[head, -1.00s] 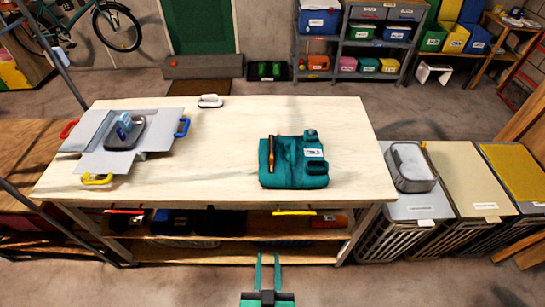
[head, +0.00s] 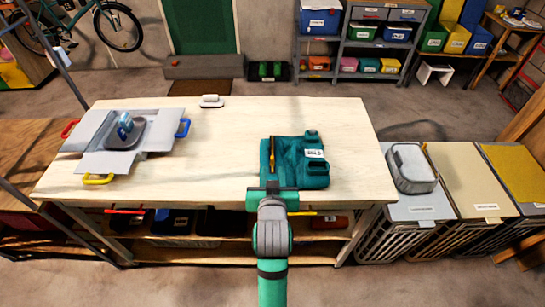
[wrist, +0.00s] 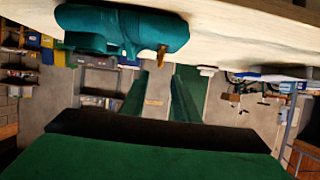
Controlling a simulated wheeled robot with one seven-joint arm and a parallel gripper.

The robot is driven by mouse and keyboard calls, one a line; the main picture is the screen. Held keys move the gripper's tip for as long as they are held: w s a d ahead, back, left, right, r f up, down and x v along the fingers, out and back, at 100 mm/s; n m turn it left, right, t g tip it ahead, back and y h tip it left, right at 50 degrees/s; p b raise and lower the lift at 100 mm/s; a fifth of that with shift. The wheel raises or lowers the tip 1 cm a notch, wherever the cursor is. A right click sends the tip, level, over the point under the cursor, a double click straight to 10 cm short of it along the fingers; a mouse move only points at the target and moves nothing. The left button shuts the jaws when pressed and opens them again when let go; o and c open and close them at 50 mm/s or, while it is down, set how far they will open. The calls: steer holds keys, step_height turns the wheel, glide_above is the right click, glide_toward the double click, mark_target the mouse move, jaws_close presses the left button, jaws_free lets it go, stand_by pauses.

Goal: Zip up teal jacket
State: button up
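The teal jacket (head: 290,170) lies folded on the right part of the pale worktable, with a white label at its right. An upright orange-brown strip, apparently the zip pull (head: 273,155), shows near its left side. In the wrist view the jacket (wrist: 110,25) is at the top, with the orange tip (wrist: 161,50) at its edge. My gripper (wrist: 160,90) is open and empty in the wrist view, its two green fingers apart. In the head view my gripper (head: 273,188) is at the jacket's front edge, its fingers hard to make out; contact cannot be told.
A small white-handled brush (head: 212,101) lies at the back edge. Hampers (head: 410,207) stand at the right, a grey bin on one.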

mark_target(273, 158)
steer(key=x, duration=1)
steer(key=shift+w+f, duration=0.15)
steer(key=shift+w, duration=0.2)
jaws_close()
stand_by(1.1)
